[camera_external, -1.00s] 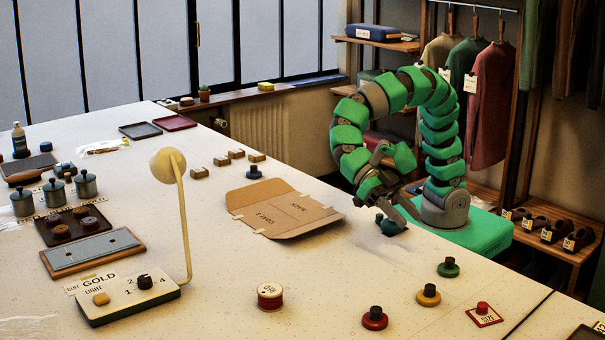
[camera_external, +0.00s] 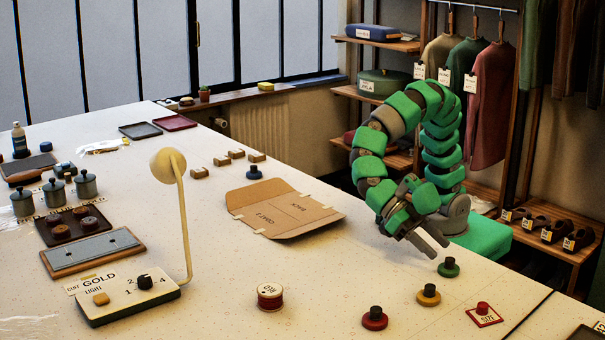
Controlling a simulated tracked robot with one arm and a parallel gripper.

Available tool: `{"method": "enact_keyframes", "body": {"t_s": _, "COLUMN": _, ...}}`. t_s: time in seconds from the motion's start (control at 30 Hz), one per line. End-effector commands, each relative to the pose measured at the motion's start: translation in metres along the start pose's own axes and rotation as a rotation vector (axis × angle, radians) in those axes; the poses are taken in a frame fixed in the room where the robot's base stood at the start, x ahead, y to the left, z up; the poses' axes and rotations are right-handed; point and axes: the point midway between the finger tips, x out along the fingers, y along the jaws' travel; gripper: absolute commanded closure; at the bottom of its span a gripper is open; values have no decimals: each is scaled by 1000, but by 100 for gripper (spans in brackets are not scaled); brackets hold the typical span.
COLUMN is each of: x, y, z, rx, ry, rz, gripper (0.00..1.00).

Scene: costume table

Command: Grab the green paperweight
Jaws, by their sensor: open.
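The green paperweight (camera_external: 448,269) is a small round disc with a dark knob on top. It stands upright on the pale table near its right edge. My gripper (camera_external: 436,246) is open, with its fingers pointing down and to the right. The fingertips are just up and left of the green paperweight in the picture. I see nothing between the fingers. I cannot tell the exact height of the fingertips or whether they touch the paperweight.
A yellow paperweight (camera_external: 428,295), a red paperweight (camera_external: 375,318) and a red-knobbed block on a card (camera_external: 484,314) stand nearby. A thread spool (camera_external: 270,296) and a cardboard pattern (camera_external: 283,209) lie left. A lamp (camera_external: 183,220) rises further left.

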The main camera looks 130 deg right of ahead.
Motion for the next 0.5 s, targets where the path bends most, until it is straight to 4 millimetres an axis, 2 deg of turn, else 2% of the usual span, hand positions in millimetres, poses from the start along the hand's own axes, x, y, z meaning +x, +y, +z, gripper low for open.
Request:
{"method": "enact_keyframes", "body": {"t_s": 0.23, "x": 12, "y": -1, "z": 1, "rx": 0, "ry": 2, "rz": -1, "gripper": 52}}
{"method": "enact_keyframes", "body": {"t_s": 0.5, "x": 44, "y": -2, "z": 2, "rx": 0, "ry": 2, "rz": -2, "gripper": 52}}
